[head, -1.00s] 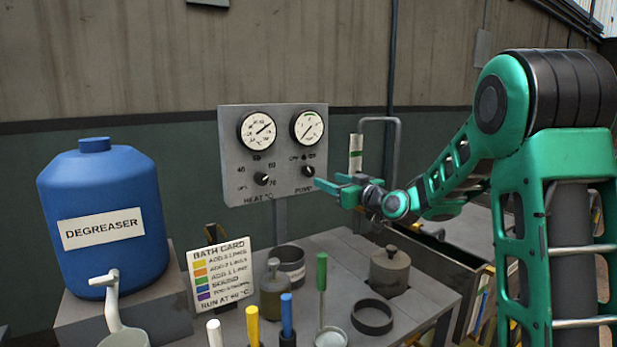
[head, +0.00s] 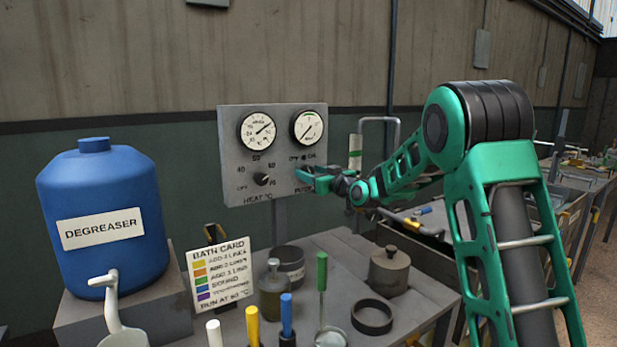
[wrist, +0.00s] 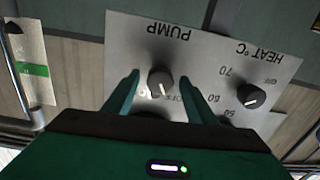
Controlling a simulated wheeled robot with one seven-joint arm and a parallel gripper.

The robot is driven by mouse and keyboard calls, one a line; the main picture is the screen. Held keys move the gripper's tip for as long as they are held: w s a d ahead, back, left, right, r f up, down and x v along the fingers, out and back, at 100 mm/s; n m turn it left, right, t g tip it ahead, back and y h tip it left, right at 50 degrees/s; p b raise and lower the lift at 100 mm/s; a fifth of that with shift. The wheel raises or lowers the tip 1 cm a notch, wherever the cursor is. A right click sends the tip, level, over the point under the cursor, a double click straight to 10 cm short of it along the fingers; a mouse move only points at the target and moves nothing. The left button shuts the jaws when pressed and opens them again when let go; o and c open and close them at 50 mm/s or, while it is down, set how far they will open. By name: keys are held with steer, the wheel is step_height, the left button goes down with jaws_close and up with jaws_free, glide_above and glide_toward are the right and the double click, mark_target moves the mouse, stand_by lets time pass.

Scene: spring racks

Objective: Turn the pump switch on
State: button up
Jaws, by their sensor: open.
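In the wrist view the panel appears upside down, and the pump switch (wrist: 160,82) is a dark round knob with a white pointer line. My gripper (wrist: 158,85) is open, with one green finger on each side of the pump switch. I cannot tell whether the fingers touch it. In the head view my gripper (head: 310,178) covers the pump switch. The heat knob also shows in the wrist view (wrist: 251,96).
Two gauges sit at the top of the panel. A blue degreaser tank (head: 103,190) stands at the left. A bath card (head: 220,275), a brown bottle (head: 273,290), a lidded pot (head: 389,270) and several coloured handles stand on the bench below the panel.

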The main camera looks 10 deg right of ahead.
steer(key=shift+c, duration=0.6)
steer(key=c, duration=0.9)
steer(key=shift+a, duration=0.15)
steer(key=m, duration=0.2)
steer(key=shift+m, duration=0.4)
steer(key=m, duration=0.4)
steer(key=shift+d+f+m, duration=0.1)
steer(key=shift+d+m, duration=0.05)
steer(key=shift+m, duration=1.15)
steer(key=shift+d+f+m, duration=0.1)
steer(key=shift+m, duration=1.2)
